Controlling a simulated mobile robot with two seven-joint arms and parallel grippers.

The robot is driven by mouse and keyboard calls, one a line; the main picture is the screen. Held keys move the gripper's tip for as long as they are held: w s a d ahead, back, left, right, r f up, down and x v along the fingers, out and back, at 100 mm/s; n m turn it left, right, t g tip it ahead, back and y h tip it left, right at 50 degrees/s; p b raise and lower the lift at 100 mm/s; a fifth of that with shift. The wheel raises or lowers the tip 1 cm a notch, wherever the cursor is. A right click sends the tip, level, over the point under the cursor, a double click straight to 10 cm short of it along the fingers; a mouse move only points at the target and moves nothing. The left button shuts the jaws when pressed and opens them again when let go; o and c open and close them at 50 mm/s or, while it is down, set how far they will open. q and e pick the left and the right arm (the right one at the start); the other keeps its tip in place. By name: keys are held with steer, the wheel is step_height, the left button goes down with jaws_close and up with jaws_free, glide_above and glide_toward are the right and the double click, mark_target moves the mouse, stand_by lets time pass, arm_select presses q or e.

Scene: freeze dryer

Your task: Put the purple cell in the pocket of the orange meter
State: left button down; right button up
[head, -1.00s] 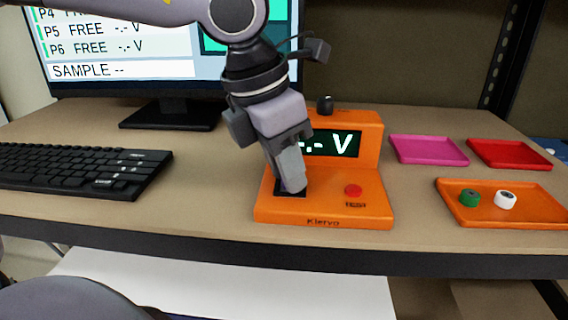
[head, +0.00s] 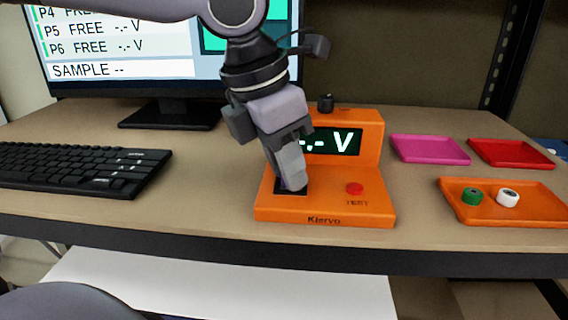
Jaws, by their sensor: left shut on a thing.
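The orange meter (head: 325,208) stands on the bench with a dark display reading "-.- V", a red button and a dark square pocket (head: 291,193) at its front left. My left gripper (head: 293,185) points down with its fingertips at the pocket, and its fingers are shut. The purple cell is not clearly visible; the fingers hide whatever is between them. I cannot tell how deep the held thing sits in the pocket. My right gripper does not show.
An orange tray (head: 475,215) at the right holds a green cell (head: 471,197) and a white cell (head: 508,197). A pink tray (head: 429,150) and a red tray (head: 510,153) lie behind it. A keyboard (head: 80,168) and a monitor (head: 120,92) stand at the left.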

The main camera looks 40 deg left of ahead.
arm_select(q)
steer(key=shift+s+f+g, duration=0.25)
steer(key=shift+f+g, duration=0.05)
steer(key=shift+f, duration=0.35)
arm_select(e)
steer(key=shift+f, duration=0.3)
arm_select(q)
steer(key=c, duration=0.8)
jaws_free()
steer(key=shift+c, duration=0.2)
steer(key=shift+a, duration=0.15)
steer(key=v, duration=0.7)
steer(key=shift+w+r+p, duration=0.2)
steer(key=shift+w+p, duration=0.05)
steer(key=shift+p, duration=0.1)
steer(key=shift+s+a+r, duration=0.1)
steer(key=shift+r, duration=0.35)
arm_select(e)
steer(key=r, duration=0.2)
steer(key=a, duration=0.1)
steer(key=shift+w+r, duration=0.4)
